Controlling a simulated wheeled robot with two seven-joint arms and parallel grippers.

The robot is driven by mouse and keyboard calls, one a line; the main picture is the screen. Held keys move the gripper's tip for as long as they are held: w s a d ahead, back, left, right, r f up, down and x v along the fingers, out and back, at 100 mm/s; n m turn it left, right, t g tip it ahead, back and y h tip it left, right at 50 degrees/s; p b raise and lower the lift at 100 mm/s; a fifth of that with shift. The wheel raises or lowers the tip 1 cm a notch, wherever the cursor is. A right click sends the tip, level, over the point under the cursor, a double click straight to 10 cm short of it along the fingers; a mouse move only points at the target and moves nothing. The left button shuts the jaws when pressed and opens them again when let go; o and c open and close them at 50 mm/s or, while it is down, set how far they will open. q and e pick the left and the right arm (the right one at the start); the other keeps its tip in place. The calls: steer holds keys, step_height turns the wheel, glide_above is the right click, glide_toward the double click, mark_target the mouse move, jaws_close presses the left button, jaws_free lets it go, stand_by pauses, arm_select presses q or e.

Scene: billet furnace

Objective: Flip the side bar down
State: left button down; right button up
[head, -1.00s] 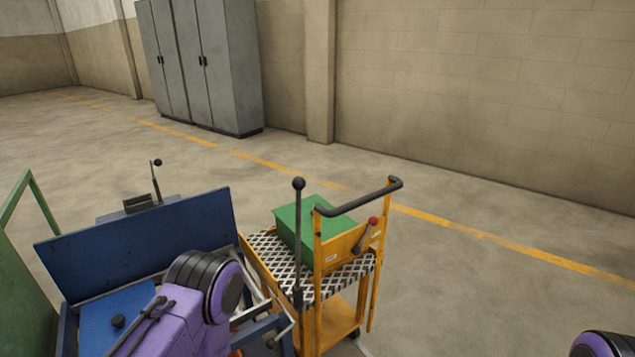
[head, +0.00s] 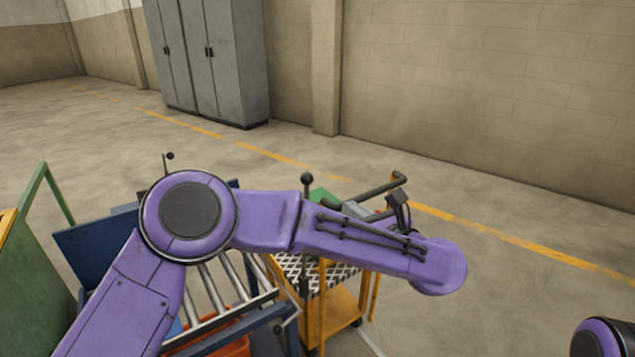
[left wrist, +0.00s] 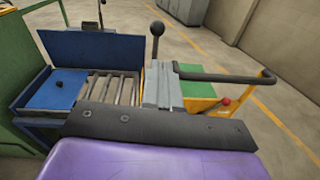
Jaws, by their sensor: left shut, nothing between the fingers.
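A tall dark bar with a black ball knob (head: 306,179) stands upright between the roller table and the yellow cart. In the head view my left arm hides much of it. In the left wrist view its knob (left wrist: 157,28) and upper shaft rise just behind the gripper. I cannot tell for sure that this is the side bar. My left gripper (head: 355,210) is shut and empty, over the cart near its black handle and partly hidden by my forearm. Its grey fingers also show in the left wrist view (left wrist: 163,82). My right gripper is out of view.
The yellow cart (head: 340,305) carries a green box (left wrist: 195,88) and has a red-knobbed lever (left wrist: 226,101). The roller table (head: 235,290) has a raised blue plate (left wrist: 90,48). A green panel (head: 35,250) stands at left. Floor right of the cart is clear.

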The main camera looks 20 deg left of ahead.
mark_target(310, 181)
arm_select(q)
steer(key=shift+s+r+n+g, duration=0.1)
steer(key=shift+r+n+g, duration=0.2)
steer(key=shift+r+n, duration=0.3)
steer(key=shift+f, duration=0.15)
steer(key=p+x, duration=0.4)
steer(key=x, duration=0.9)
steer(key=shift+w+a, duration=0.3)
steer(key=shift+a, duration=0.1)
